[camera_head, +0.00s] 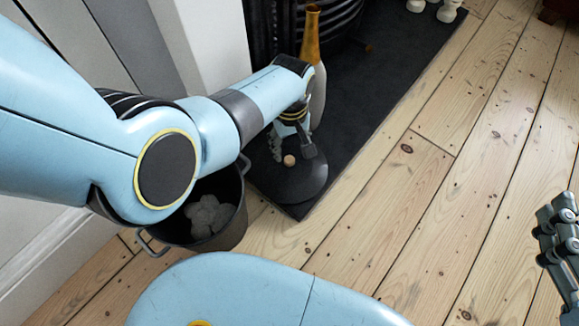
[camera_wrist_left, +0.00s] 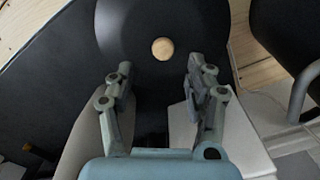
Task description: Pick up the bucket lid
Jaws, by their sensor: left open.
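The bucket lid (camera_head: 302,184) is a dark round disc with a small pale wooden knob (camera_head: 289,160). It lies flat on the black hearth slab. In the left wrist view the lid (camera_wrist_left: 205,28) shows at the top, with its knob (camera_wrist_left: 162,48) just beyond the fingertips and between their lines. My left gripper (camera_head: 292,146) is over the lid near the knob, open and empty; it also shows in the left wrist view (camera_wrist_left: 158,80). My right gripper (camera_head: 558,228) is at the right edge, partly cut off, far from the lid; its opening is unclear.
A dark bucket (camera_head: 238,225) with grey lumps (camera_head: 208,215) in it stands beside the slab, partly behind my left arm. A tall vase with a golden neck (camera_head: 312,40) stands close behind my left gripper. The floorboards (camera_head: 390,200) to the right are clear.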

